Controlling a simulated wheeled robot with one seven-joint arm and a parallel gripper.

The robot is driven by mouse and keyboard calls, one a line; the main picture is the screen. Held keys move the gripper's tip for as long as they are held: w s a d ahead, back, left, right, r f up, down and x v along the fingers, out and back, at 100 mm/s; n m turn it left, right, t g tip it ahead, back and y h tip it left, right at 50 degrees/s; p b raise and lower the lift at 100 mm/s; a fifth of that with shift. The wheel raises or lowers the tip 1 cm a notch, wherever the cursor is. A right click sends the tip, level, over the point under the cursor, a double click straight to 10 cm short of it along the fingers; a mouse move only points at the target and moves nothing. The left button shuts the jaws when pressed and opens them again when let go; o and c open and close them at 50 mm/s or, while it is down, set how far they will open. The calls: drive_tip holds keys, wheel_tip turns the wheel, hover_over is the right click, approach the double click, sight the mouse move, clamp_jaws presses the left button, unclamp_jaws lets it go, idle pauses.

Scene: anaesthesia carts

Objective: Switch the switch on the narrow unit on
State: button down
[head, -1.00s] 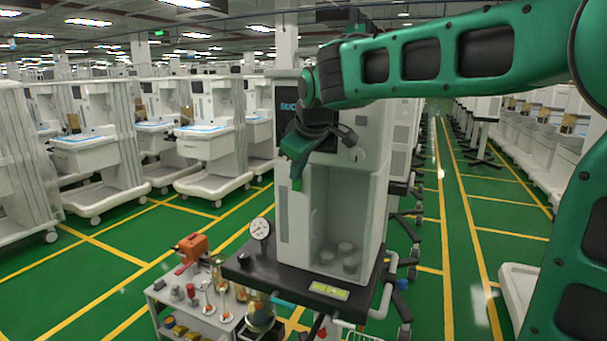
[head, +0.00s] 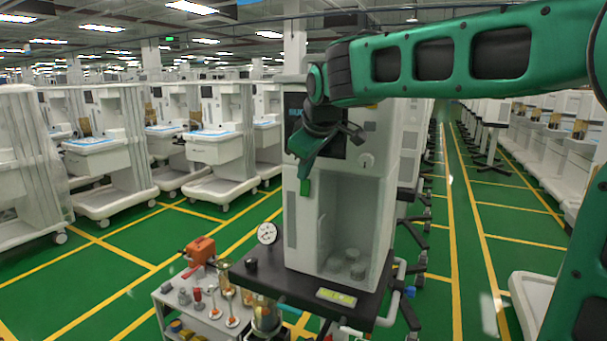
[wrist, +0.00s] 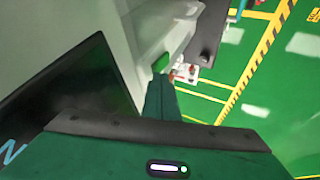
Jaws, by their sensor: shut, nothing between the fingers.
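The narrow unit (head: 341,232) is a tall white cabinet with an open front bay, standing on a black base in the middle of the head view. A dark screen (head: 294,106) and a small round pale knob (head: 366,160) are on its upper front. I cannot pick out the switch for certain; my arm covers part of this front. My green gripper (head: 305,187) is shut and empty, pointing down in front of the unit's left part. In the wrist view its bright green tip (wrist: 161,63) shows close to the pale cabinet face (wrist: 130,45); whether they touch is unclear.
A round gauge (head: 267,233) stands at the left of the black base (head: 282,284). A small cart (head: 205,320) with an orange tool (head: 199,250) and flasks is at the lower left. White carts stand in rows left and right. A green aisle is open on the right.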

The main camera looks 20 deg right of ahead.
drive_tip(key=a+v, duration=0.1)
drive_tip(key=v, duration=1.1)
drive_tip(key=shift+f, duration=0.15)
drive_tip(key=s+d+f+m+g+h, duration=0.1)
drive_tip(key=s+d+f+m+g, duration=0.5)
drive_tip(key=s+d+f, duration=1.05)
drive_tip(key=s+d+f+m+g+y, duration=0.1)
drive_tip(key=s+d+f+m, duration=0.2)
drive_tip(key=s+f+m, duration=0.5)
drive_tip(key=s+f, duration=0.6)
drive_tip(key=s, duration=0.2)
drive_tip(key=shift+f+g, duration=0.25)
drive_tip(key=shift+g, duration=0.05)
